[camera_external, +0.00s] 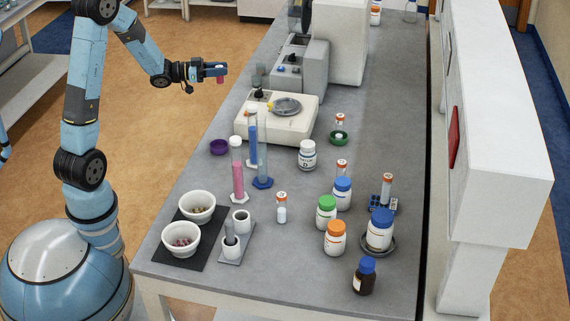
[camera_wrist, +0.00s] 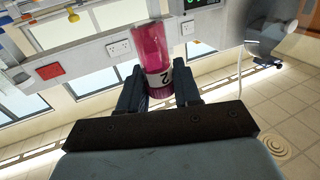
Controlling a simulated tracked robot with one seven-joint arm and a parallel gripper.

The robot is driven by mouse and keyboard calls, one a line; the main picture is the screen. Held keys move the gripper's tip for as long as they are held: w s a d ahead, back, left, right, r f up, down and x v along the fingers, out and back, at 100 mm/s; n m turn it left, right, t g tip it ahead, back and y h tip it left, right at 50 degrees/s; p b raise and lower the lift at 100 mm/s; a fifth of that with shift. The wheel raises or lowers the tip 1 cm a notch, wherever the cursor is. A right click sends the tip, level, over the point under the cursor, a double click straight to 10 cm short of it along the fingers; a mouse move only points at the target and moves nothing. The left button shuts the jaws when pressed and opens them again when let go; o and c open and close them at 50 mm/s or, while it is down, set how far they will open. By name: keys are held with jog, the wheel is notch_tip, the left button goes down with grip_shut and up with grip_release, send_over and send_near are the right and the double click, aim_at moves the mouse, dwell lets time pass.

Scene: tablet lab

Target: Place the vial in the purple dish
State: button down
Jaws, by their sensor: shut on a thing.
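My gripper (camera_external: 215,71) is shut on a vial (camera_external: 220,80), high up, left of the bench's far part. In the wrist view the vial (camera_wrist: 152,62) is a clear tube with magenta contents and a white label marked 2, between the two dark fingers of my gripper (camera_wrist: 159,90). The small purple dish (camera_external: 219,147) sits on the bench's left edge, well below my gripper and apart from it. It looks empty. The dish does not show in the wrist view.
A cream balance (camera_external: 276,123) stands behind the dish. A pink cylinder (camera_external: 237,178) and a blue one (camera_external: 262,165) stand to its right and front. White bowls (camera_external: 181,240) are at the front left. A green dish (camera_external: 339,138) and several capped bottles (camera_external: 326,212) stand further right.

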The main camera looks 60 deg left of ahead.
jog(key=shift+s+a+f+m+h, duration=0.35)
jog(key=shift+s+a+h, duration=0.15)
jog(key=shift+s+a, duration=0.2)
jog(key=w+a+f, duration=0.1)
jog(key=w+f, duration=0.2)
jog(key=w, duration=0.1)
jog(key=w+f, duration=0.3)
jog(key=w, duration=0.1)
jog(key=w+a+f, duration=0.1)
jog(key=w+f, duration=0.2)
jog(key=w, duration=0.1)
jog(key=shift+w+a, duration=0.3)
jog(key=shift+w, duration=0.1)
jog(key=f, duration=0.1)
jog(key=w+f, duration=0.1)
jog(key=shift+a+f, duration=0.1)
jog(key=shift+f, duration=0.7)
jog(key=shift+f, duration=0.2)
